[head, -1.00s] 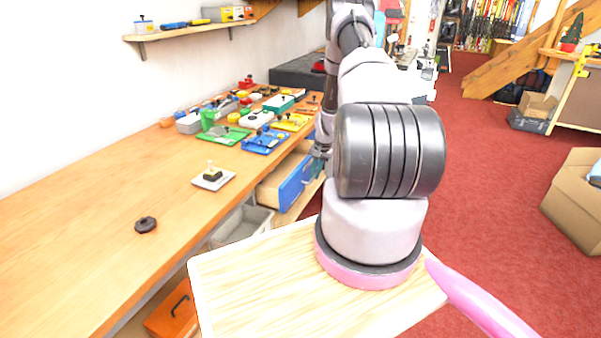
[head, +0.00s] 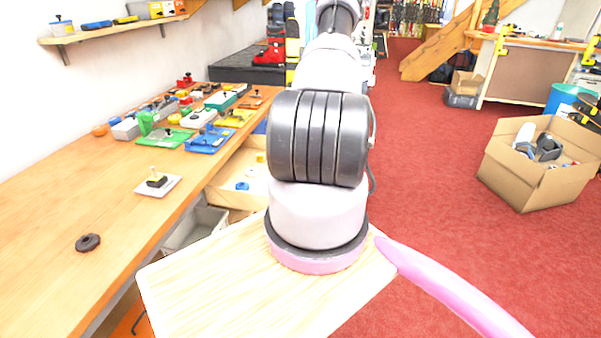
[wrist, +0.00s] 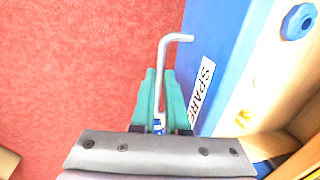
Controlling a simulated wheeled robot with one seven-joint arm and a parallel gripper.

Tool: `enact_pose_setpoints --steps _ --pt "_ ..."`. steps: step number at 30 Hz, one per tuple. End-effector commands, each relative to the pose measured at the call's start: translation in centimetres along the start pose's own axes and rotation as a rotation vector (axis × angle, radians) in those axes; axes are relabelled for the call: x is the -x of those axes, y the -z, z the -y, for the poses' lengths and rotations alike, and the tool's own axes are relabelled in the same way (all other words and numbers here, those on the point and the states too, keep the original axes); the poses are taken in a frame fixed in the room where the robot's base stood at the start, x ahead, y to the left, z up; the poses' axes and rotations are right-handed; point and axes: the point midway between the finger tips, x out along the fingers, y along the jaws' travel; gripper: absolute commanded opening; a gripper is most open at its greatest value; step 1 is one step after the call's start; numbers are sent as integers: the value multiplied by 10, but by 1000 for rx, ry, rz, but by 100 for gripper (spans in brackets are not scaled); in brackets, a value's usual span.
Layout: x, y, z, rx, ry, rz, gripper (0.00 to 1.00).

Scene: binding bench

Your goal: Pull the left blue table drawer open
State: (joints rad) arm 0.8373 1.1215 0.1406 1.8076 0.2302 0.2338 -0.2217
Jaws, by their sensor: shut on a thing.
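The left blue table drawer stands pulled out from under the bench. Its blue front (wrist: 222,45) with a "SPARE" label shows in the wrist view, and its wooden inside (head: 234,180) shows in the head view. A bent silver bar handle (wrist: 163,75) stands off the front. My gripper (wrist: 156,100) is shut on the handle, with a teal finger on either side of it. In the head view my arm hides the gripper, the handle and the drawer front. A blue round part (head: 242,186) lies inside the drawer; a blue knob-like part also shows in the wrist view (wrist: 299,22).
The wooden bench top (head: 75,200) holds colourful fixtures, a white plate (head: 170,188) and a dark ring (head: 88,243). A grey bin (head: 195,228) sits below the bench edge. A cardboard box (head: 530,180) stands on the open red floor at right.

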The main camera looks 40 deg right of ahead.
Motion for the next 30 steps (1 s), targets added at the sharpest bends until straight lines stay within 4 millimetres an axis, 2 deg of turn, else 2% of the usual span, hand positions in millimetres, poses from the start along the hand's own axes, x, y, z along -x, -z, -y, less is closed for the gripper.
enact_pose_setpoints --steps 9,10,20,25,30 --pt "0 0 0 0 0 1 0" --pt "0 0 0 0 0 1 24" --pt "1 0 0 0 0 0 25" --pt "19 2 0 1 0 -3 25" --pt "55 2 0 -1 0 -4 25"
